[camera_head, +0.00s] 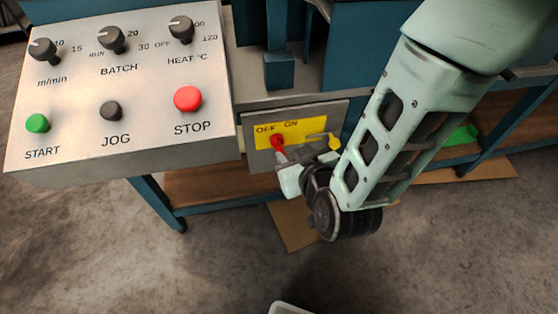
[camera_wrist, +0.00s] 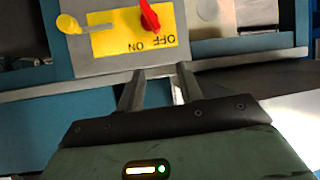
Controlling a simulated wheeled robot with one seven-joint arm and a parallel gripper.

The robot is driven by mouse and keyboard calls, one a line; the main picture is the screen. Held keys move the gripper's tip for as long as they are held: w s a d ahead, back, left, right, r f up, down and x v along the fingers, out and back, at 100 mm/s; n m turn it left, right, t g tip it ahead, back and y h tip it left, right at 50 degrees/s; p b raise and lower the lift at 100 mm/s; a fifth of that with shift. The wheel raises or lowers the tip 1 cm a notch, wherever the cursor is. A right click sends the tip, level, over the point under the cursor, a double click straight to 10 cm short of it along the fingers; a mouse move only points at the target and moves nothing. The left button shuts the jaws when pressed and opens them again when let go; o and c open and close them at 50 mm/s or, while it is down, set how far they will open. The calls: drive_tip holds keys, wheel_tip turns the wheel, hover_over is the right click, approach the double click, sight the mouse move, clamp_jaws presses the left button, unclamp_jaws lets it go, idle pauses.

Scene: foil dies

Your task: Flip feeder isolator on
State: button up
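The feeder isolator has a red handle (camera_head: 278,142) on a yellow plate (camera_head: 301,137) marked OFF and ON, on a grey panel. The handle appears to point toward the OFF side. In the wrist view the plate (camera_wrist: 112,42) is upside down, and the red handle (camera_wrist: 149,16) angles toward the OFF lettering. My gripper (camera_head: 304,153) is just in front of the panel. In the wrist view its two fingers (camera_wrist: 160,74) are apart with nothing between them, short of the plate and apart from the handle. The fingertips are partly hard to make out in the head view.
A yellow-knobbed lever (camera_head: 333,141) sits beside the plate, close to my gripper; its knob (camera_wrist: 68,24) shows in the wrist view. A control box (camera_head: 75,155) with START, JOG and STOP buttons juts out at left. A blue bench frame (camera_head: 160,205) stands below.

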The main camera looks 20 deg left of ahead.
sight(279, 148)
drive_tip(key=s+d+f+n+t+y+b, duration=0.1)
drive_tip(key=s+f+t+b, duration=0.15)
drive_tip(key=f, duration=0.35)
drive_tip(key=s+d+f+n+t+y+b, duration=0.1)
drive_tip(key=s+f+t+b, duration=0.15)
drive_tip(key=f, duration=0.45)
drive_tip(key=shift+t+h, duration=0.3)
drive_tip(key=shift+t, duration=0.2)
drive_tip(key=b+x, duration=0.1)
drive_tip(key=x, duration=0.7)
drive_tip(key=b+x, duration=0.1)
drive_tip(key=x, duration=0.8)
drive_tip(key=shift+w+a+r+b, duration=0.15)
drive_tip(key=shift+w+r+b, duration=0.1)
drive_tip(key=shift+w+b, duration=0.1)
clamp_jaws()
